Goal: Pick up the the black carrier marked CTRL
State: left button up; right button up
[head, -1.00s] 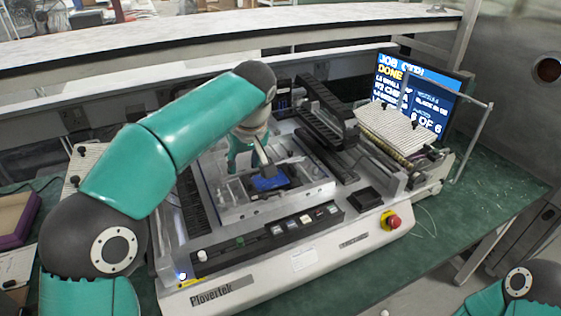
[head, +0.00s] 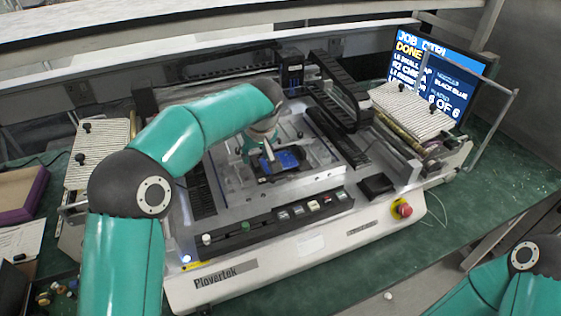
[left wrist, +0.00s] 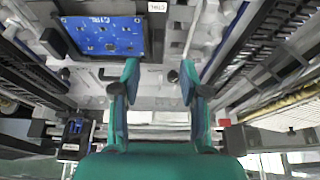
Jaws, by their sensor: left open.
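The black carrier (head: 264,178) lies on the machine's pale bed with a blue board (head: 287,160) in it. In the left wrist view the blue board (left wrist: 103,36) is at the upper left, with the carrier's dark edge (left wrist: 62,30) around it. A small white label (left wrist: 157,6) shows beside it, its print too small to read surely. My left gripper (head: 267,152) is at the carrier in the head view, partly covering it. In the left wrist view its two fingers (left wrist: 159,75) are apart with nothing between them, to the right of the board. My right gripper is out of view.
The machine (head: 225,277) has a row of buttons and a red stop knob (head: 403,209) in front. A black cable chain (head: 338,90) and rails stand behind the carrier. A screen (head: 435,75) reads DONE. A purple-edged box (head: 20,195) lies at the left.

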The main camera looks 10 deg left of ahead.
aim_at(255, 161)
pick_arm(q)
jog(key=shift+w+a+f+p, duration=0.15)
jog(key=shift+w+f+p, duration=0.15)
jog(key=shift+f, duration=0.2)
jog(key=p+x, duration=0.1)
jog(key=x, duration=0.3)
jog(key=shift+w+f, duration=0.15)
jog(key=shift+w, duration=0.05)
grip_shut()
